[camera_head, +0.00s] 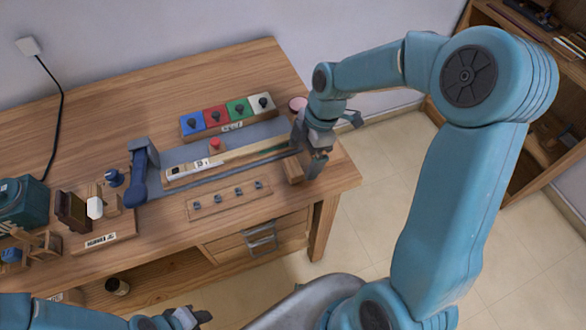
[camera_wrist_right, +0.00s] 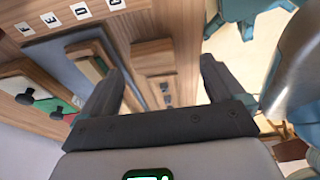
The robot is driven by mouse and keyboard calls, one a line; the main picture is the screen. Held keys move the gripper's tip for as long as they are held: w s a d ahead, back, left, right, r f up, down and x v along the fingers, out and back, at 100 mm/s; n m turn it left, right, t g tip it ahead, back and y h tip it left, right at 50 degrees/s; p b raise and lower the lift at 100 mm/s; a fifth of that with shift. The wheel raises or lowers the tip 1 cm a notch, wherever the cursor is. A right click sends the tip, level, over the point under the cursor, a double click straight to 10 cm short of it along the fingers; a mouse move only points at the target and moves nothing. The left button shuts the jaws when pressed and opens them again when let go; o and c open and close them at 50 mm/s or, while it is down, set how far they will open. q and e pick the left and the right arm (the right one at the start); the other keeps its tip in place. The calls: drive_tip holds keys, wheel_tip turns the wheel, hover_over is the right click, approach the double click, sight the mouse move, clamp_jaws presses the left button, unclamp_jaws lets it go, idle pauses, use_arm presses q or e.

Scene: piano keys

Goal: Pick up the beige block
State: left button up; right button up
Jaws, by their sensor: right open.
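A small light-brown wooden block (camera_head: 292,171), which looks like the beige block, stands at the right end of the keyboard strip near the table's right edge. My right gripper (camera_head: 309,162) is close beside and over it, partly hiding it. In the right wrist view, the open fingers of my right gripper (camera_wrist_right: 160,72) point toward a wooden block (camera_wrist_right: 154,58) that appears between them; I cannot tell if they touch it. My left gripper (camera_head: 182,318) is at the bottom edge, partly cut off, away from the table items.
A long wooden strip (camera_head: 235,157) lies left of the block. Behind it is a tray (camera_head: 228,127) with coloured squares and knobs. A pegged board (camera_head: 228,198) lies in front. A blue handled tool (camera_head: 138,175) stands left. The table's right edge is close.

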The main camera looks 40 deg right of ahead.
sight(295, 165)
drive_tip(key=f, duration=0.1)
drive_tip(key=w+a+f, duration=0.1)
drive_tip(key=f, duration=0.2)
drive_tip(key=shift+w+a+f+p, duration=0.15)
drive_tip(key=shift+w+f+p, duration=0.05)
drive_tip(key=shift+w+p, duration=0.1)
drive_tip(key=shift+s+a+f, duration=0.1)
drive_tip(key=shift+a+f, duration=0.1)
drive_tip(key=shift+f, duration=0.35)
drive_tip(key=c, duration=1.1)
